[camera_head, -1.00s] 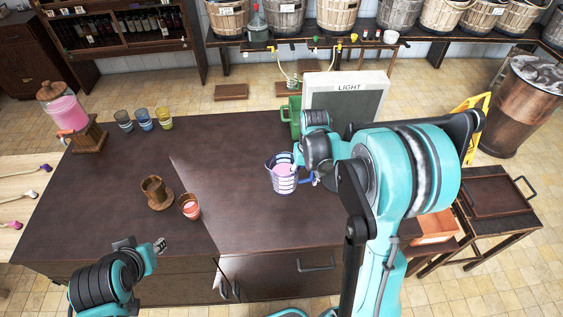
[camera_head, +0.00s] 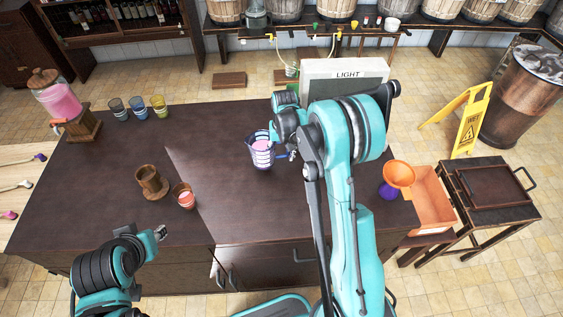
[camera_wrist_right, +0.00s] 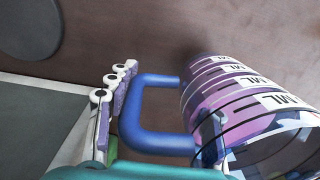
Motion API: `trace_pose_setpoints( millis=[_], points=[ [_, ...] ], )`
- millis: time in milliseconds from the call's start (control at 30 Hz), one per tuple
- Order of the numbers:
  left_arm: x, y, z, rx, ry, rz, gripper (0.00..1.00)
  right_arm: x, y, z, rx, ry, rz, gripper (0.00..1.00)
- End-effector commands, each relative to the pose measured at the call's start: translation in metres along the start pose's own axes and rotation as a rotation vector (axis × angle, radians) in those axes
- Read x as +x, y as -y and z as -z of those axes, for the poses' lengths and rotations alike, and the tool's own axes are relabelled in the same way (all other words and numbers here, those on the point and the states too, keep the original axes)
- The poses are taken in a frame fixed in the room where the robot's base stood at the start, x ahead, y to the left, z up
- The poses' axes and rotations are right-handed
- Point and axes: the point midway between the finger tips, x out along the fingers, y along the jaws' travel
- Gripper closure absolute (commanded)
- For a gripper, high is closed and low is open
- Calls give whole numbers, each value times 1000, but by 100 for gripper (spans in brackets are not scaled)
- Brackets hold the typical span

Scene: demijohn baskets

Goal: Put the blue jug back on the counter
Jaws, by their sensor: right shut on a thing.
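The blue jug (camera_head: 262,154), clear with blue bands and pink liquid inside, looks upright over the right half of the dark brown counter (camera_head: 225,225). From the head view I cannot tell whether its base touches the counter. My right gripper (camera_head: 291,154) is at the jug's right side, shut on its handle. In the right wrist view the blue handle (camera_wrist_right: 152,145) runs to the gripper fingers (camera_wrist_right: 116,92), and the jug's banded wall (camera_wrist_right: 215,95) is at the right. My left gripper (camera_head: 160,233) hangs by the counter's front left; its jaws are too small to read.
A wooden mug (camera_head: 151,182) and a cup with red contents (camera_head: 184,195) stand left of the jug. Several coloured glasses (camera_head: 139,108) and a pink drink dispenser (camera_head: 58,100) are at the back left. The LIGHT box (camera_head: 346,69) stands behind; an orange funnel (camera_head: 398,174) is right.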

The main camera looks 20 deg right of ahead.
Motion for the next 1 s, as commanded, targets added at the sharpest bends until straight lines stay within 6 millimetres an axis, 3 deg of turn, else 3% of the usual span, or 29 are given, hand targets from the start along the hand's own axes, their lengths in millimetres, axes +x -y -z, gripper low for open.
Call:
trace_pose_setpoints(
  millis=[300, 700, 733, 800, 1000],
  points=[
    [7, 0, -5, 0, 0, 0, 67, 38, -1, 0, 0, 0, 0, 100],
    [10, 0, -7, 0, 0, 0, 67, 43, -2, 0, 0, 0, 0, 100],
    [9, 0, -7, 0, 0, 0, 67, 42, -2, 0, 0, 0, 0, 42],
    [9, 0, -6, 0, 0, 0, 67, 41, -2, 0, 0, 0, 0, 28],
    [9, 0, -6, 0, 0, 0, 67, 41, -2, 0, 0, 0, 0, 28]
  ],
)
